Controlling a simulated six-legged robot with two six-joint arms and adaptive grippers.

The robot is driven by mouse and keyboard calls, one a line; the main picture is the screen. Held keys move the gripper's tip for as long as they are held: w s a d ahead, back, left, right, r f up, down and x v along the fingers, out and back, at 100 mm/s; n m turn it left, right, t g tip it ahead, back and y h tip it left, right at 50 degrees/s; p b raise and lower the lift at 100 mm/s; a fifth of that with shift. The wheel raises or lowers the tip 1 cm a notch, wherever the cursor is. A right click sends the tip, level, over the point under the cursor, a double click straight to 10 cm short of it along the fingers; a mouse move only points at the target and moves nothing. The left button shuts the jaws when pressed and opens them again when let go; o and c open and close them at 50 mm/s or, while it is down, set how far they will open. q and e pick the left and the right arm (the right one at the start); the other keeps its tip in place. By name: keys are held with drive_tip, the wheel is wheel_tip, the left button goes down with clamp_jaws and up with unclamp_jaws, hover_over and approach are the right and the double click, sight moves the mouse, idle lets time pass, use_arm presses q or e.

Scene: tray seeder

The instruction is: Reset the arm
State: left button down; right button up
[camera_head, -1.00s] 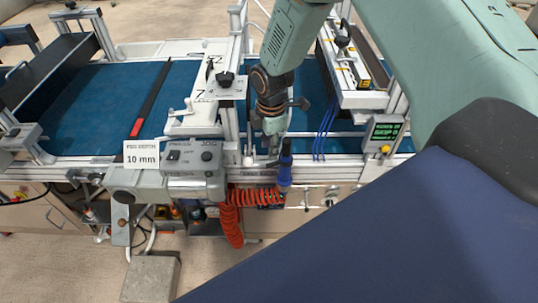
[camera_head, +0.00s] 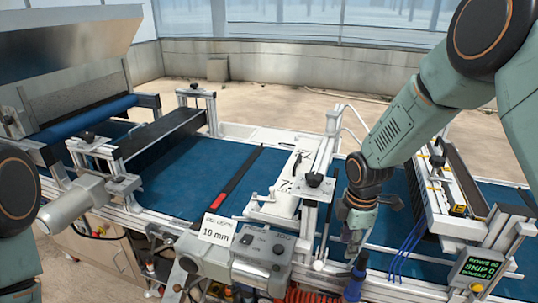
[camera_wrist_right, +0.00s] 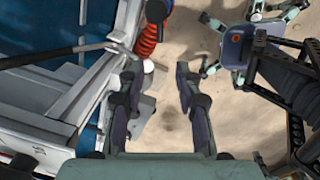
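My right arm reaches in from the upper right of the head view. Its gripper (camera_head: 351,240) hangs in front of the machine's front rail, just above a blue-handled tool (camera_head: 355,284) in that view.
The tray seeder has a blue belt (camera_head: 185,180), a grey control box (camera_head: 262,255) with a "10 mm" card (camera_head: 217,231), and a green-text display (camera_head: 480,267). An orange coiled hose (camera_wrist_right: 147,38) hangs by the machine. Floor beside the machine is open.

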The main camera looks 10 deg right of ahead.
drive_tip(key=s+a+f+m+t+y+b, duration=0.1)
drive_tip(key=s+a+f+m+t+b, duration=0.15)
drive_tip(key=f+m, duration=0.4)
drive_tip(key=s+a+f+m+t+b, duration=0.1)
drive_tip(key=s+a+f+m+b, duration=0.25)
drive_tip(key=f+m, duration=0.3)
drive_tip(key=s+a+f+m+g+b, duration=0.1)
drive_tip(key=s+f+m+g+b, duration=0.2)
drive_tip(key=s+f+b, duration=1)
drive_tip(key=s+f+g, duration=0.1)
drive_tip(key=s+f, duration=0.6)
drive_tip(key=s, duration=0.5)
drive_tip(key=shift+s+a+f+h, duration=0.15)
drive_tip(key=shift+s+f+h, duration=0.05)
drive_tip(key=shift+s+h, duration=0.2)
